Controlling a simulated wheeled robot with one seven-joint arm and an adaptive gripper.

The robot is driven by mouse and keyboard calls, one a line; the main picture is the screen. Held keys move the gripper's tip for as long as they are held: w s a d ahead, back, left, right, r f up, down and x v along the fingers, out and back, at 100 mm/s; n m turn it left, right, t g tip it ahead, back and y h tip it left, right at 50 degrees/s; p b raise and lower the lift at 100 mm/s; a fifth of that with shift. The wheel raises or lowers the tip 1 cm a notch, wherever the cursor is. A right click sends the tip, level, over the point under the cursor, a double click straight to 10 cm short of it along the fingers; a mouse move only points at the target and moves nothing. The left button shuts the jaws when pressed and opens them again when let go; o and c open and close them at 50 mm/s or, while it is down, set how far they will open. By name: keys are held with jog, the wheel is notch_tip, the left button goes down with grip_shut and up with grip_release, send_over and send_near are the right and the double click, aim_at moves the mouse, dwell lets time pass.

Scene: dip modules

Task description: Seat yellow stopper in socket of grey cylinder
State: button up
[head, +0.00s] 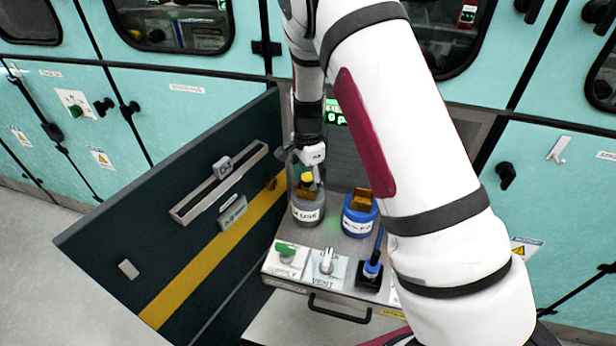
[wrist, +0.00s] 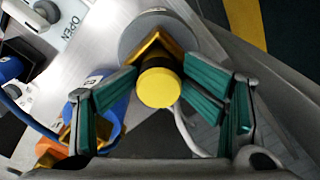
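The yellow stopper (wrist: 159,88), with a dark band, shows in the wrist view between my gripper's teal-padded fingertips (wrist: 160,74). Both tips appear to press its sides. In the head view the stopper (head: 306,177) is above the grey cylinder (head: 307,212), with my gripper (head: 307,170) over it. The grey cylinder also shows in the wrist view (wrist: 136,36), behind a gold angled bracket (wrist: 152,48) beside the stopper. The socket is hidden, so I cannot tell whether the stopper enters it.
A blue cylinder (head: 360,220) with a gold bracket stands right of the grey one. In front are a green switch (head: 286,249), a white handle (head: 326,262) and a blue-handled part (head: 373,268). A dark open door panel (head: 170,240) borders the left.

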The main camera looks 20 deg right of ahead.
aim_at(308, 176)
jog(key=shift+s+f, duration=0.15)
jog(key=shift+s, duration=0.1)
jog(key=s+r+n+t+y, duration=0.1)
jog(key=s+r+n, duration=0.15)
jog(key=r, duration=0.85)
jog(key=s+r+n, duration=0.1)
jog(key=s+r, duration=0.3)
jog(key=r, duration=0.8)
jog(key=s+r+n+t, duration=0.1)
jog(key=s+n, duration=0.3)
jog(key=s, duration=0.4)
jog(key=s+r+n+t, duration=0.1)
jog(key=s+r+n, duration=0.2)
jog(key=s, duration=0.6)
jog(key=s+r+n+t+h, duration=0.1)
jog(key=s+r+n, duration=0.1)
jog(key=s+n, duration=0.3)
jog(key=s, duration=0.4)
jog(key=shift+d+r, duration=0.15)
jog(key=shift+r, duration=0.2)
